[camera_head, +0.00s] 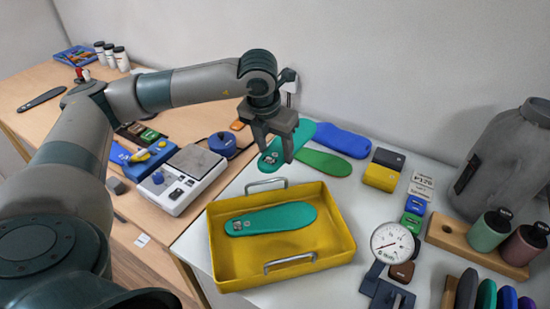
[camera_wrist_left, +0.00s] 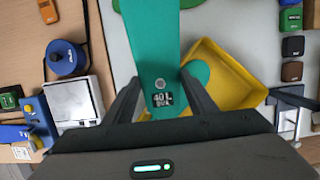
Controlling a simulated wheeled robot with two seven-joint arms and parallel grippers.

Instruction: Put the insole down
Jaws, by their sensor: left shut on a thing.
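My left gripper (camera_head: 277,158) is shut on a teal insole (camera_head: 299,134), gripping it near its narrower labelled end. In the left wrist view this insole (camera_wrist_left: 152,40) lies between the fingers (camera_wrist_left: 158,88), with a "40 L" label towards the gripper. It appears to be above the table, behind the yellow tray (camera_head: 345,237). A second teal insole (camera_head: 280,219) lies flat in the tray. In the left wrist view, part of the tray (camera_wrist_left: 243,85) shows beyond the right finger. My right gripper is not in view.
A green insole (camera_head: 325,162) and a blue insole (camera_head: 343,140) lie behind the tray. A dial gauge (camera_head: 392,243) stands right of the tray.

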